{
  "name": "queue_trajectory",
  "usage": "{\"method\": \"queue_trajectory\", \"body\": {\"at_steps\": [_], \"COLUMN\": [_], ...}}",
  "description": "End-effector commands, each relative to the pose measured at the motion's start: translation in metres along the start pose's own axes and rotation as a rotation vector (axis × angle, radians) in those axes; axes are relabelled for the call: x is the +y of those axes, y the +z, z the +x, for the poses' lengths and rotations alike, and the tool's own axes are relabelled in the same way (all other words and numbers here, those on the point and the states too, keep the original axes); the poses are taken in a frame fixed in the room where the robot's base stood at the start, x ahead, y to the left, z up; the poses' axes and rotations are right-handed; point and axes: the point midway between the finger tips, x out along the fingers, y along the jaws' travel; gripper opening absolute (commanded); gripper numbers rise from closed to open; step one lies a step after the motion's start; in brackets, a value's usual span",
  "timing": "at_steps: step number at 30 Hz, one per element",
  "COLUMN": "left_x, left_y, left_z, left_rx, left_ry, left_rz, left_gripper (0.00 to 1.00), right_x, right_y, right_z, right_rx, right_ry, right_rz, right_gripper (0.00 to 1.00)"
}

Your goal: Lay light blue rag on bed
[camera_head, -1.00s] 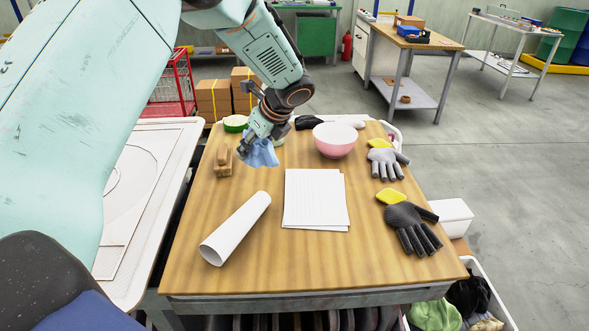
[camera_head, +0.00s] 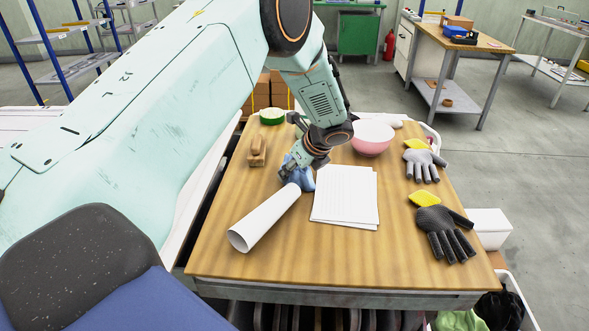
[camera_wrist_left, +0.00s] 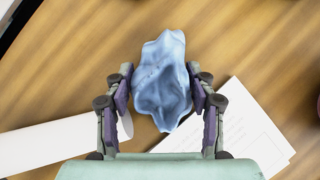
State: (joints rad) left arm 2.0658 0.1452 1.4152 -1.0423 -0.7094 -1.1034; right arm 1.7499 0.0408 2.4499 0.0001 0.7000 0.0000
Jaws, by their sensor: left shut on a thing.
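The light blue rag (camera_head: 304,180) is crumpled between the fingers of my left gripper (camera_head: 290,173), over the wooden table, beside the far end of the white paper roll. In the left wrist view the rag (camera_wrist_left: 160,80) bulges between both fingers, and my left gripper (camera_wrist_left: 161,90) is shut on it. I cannot tell its exact height above the table. A white surface that may be the bed (camera_head: 196,205) shows as a strip left of the table, mostly hidden behind my left arm. My right gripper is not in view.
On the wooden table (camera_head: 320,262) lie the paper roll (camera_head: 264,220), paper sheets (camera_head: 345,197), a pink bowl (camera_head: 372,138), a wooden block (camera_head: 257,152), a green bowl (camera_head: 272,116) and gloves (camera_head: 444,235). The table's front strip is clear.

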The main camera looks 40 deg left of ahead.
Motion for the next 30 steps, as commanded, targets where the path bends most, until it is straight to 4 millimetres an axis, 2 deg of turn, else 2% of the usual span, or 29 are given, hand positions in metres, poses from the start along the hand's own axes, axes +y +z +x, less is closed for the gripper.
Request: {"method": "queue_trajectory", "body": {"at_steps": [4,5,13,23,26,30], "left_x": [0.000,0.001,0.000,0.000,-0.001,-0.001], "left_y": [0.002,0.002,0.002,0.002,0.003,0.003], "left_z": [0.001,0.001,0.001,-0.001,-0.009,-0.033], "left_rx": [0.000,0.001,0.000,0.000,-0.001,-0.002], "left_ry": [0.001,0.001,0.001,0.001,-0.002,-0.002], "left_rz": [-0.002,-0.002,-0.001,-0.002,-0.001,-0.001], "left_gripper": [0.23,0.56,0.79,0.79,0.79,0.79], "right_x": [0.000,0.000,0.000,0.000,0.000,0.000], "right_y": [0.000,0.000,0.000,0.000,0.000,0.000], "right_z": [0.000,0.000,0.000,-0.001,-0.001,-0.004], "right_rx": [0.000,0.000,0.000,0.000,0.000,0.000], "right_ry": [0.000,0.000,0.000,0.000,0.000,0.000], "right_rz": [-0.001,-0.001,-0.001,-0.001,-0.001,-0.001], "right_gripper": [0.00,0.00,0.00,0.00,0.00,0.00]}}
